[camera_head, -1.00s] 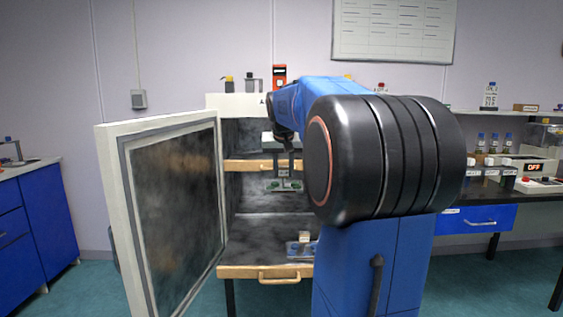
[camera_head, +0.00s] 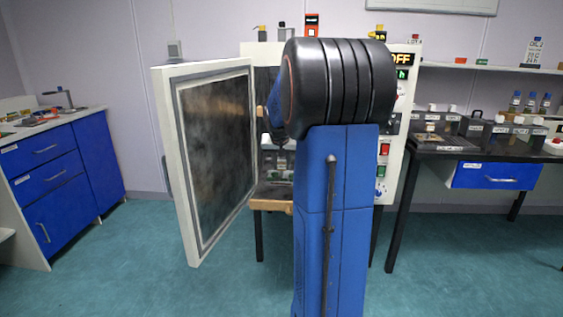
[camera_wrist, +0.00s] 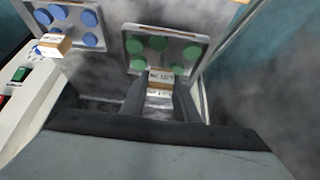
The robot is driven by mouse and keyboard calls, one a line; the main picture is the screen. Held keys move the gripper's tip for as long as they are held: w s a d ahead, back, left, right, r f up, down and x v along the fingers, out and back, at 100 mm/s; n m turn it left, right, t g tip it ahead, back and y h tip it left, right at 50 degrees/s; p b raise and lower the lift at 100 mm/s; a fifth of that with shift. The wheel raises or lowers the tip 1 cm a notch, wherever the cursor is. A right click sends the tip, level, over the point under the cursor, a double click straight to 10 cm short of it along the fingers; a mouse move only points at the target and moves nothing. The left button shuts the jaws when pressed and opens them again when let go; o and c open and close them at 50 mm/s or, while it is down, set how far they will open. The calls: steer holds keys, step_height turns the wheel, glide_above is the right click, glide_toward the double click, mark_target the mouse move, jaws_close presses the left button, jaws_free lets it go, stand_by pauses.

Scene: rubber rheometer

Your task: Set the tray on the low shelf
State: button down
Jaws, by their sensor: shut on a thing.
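My gripper (camera_wrist: 160,95) is shut on the handle block of a grey tray (camera_wrist: 198,62) with several green discs. The block carries a small label. The held tray is inside the open cabinet, over a dark, smoky-grey surface; I cannot tell whether it touches that surface. A second tray (camera_wrist: 94,38) with blue discs and its own handle block (camera_wrist: 54,44) lies at the upper left of the wrist view, apart from the held one. In the head view the low shelf's wooden front (camera_head: 270,205) shows, but my arm hides much of the cabinet inside.
The cabinet door (camera_head: 214,160) stands open on the left. The control panel (camera_head: 385,150) is on the right. A black bench (camera_head: 440,150) stands further right and blue drawers (camera_head: 50,165) at the far left. The floor before the cabinet is clear.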

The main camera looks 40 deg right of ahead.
mark_target(282, 171)
steer(key=shift+f, duration=1.8)
steer(key=shift+f, duration=0.15)
steer(key=shift+f, duration=0.45)
steer(key=c, duration=1.3)
jaws_free()
steer(key=shift+r, duration=3)
